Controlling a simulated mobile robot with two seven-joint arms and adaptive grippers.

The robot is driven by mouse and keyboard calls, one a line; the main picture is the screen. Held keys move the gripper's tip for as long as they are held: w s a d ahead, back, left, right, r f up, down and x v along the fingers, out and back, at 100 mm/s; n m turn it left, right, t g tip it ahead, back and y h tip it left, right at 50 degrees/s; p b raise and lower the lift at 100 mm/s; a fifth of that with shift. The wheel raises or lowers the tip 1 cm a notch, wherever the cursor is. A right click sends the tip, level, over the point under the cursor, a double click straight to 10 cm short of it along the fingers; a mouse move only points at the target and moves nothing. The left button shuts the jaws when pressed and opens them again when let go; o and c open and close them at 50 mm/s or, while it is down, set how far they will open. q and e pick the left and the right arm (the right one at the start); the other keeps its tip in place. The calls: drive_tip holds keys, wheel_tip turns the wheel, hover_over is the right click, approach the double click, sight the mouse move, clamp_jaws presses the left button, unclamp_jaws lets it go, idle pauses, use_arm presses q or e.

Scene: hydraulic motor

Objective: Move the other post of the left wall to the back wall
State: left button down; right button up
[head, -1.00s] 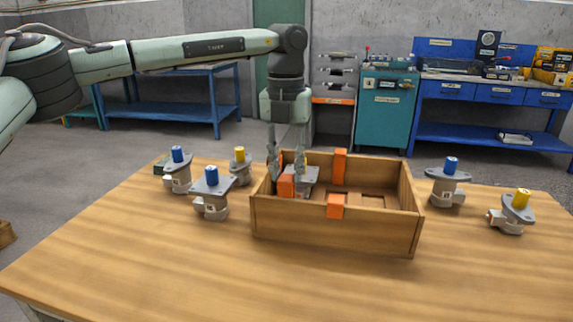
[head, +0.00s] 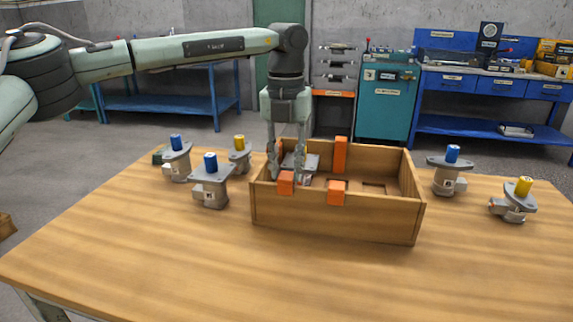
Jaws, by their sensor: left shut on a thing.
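A wooden box (head: 390,220) stands on the table. My left gripper (head: 286,177) points down over the box's left part, shut on an orange post (head: 286,184). In the picture this post overlaps the front wall's rim near the left corner; I cannot tell whether it touches the wall. An orange post (head: 340,152) stands upright at the back wall, and another (head: 336,192) sits over the front wall's rim. A further orange piece (head: 281,146) shows behind my gripper at the back left, mostly hidden. My right gripper is not in view.
A grey motor part (head: 311,162) is inside the box, partly behind my fingers. Grey motors with blue or yellow shafts stand left (head: 210,185) and right (head: 446,178) of the box. The table's front is clear.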

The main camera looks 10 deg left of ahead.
use_arm(q)
drive_tip(key=shift+f+b, duration=0.35)
drive_tip(key=shift+f, duration=0.15)
idle(0.3)
drive_tip(key=c, duration=1.1)
unclamp_jaws()
drive_tip(key=shift+c, duration=0.2)
